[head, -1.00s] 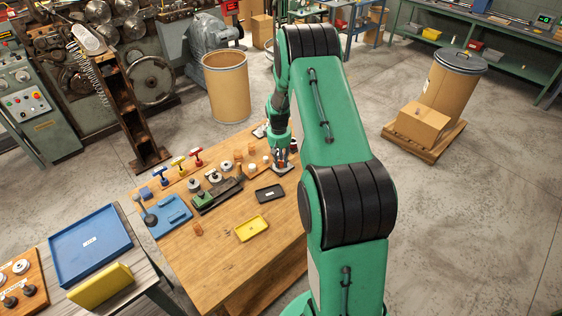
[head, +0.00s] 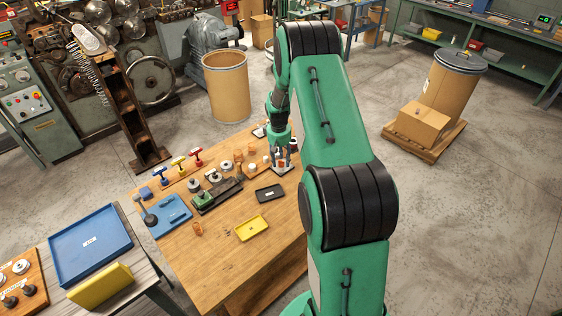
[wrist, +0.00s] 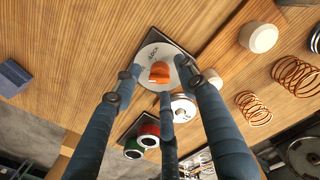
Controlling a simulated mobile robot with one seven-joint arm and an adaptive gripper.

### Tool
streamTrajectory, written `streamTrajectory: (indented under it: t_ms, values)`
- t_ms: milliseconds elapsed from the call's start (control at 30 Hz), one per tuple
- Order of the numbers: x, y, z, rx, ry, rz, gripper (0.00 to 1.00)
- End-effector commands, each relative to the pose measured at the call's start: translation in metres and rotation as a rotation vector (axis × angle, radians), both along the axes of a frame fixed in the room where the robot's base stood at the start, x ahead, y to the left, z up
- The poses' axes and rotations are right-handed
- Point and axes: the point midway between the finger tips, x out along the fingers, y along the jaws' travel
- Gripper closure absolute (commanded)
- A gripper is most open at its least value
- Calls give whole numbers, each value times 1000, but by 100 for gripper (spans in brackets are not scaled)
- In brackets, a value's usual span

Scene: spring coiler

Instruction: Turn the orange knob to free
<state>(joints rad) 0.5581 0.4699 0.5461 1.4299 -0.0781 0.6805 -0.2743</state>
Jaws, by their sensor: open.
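The orange knob (wrist: 160,72) sits at the middle of a round white dial (wrist: 150,54) with small dark lettering, on a dark square plate, in the wrist view. The lettering is too small to read. My gripper (wrist: 158,80) is open, its blue-grey fingers spread around the knob, with a gap visible between fingertips and knob. I cannot tell the height of the fingertips above the dial.
In the wrist view, a second white dial (wrist: 183,107), red and green buttons (wrist: 141,140), a white round piece (wrist: 259,38) and copper springs (wrist: 295,76) lie close by. In the head view, a black tray (head: 269,193) and yellow tray (head: 252,228) lie nearer the front.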

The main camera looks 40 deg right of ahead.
Motion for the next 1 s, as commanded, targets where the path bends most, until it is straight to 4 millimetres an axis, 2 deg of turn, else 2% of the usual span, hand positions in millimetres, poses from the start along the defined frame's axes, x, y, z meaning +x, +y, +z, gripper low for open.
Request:
streamTrajectory:
  t_ms: [600,800,1000]
  values:
    - [1,5,91,0,0,1,59]
    - [1,5,106,0,0,1,59]
    - [1,6,108,0,1,1,59]
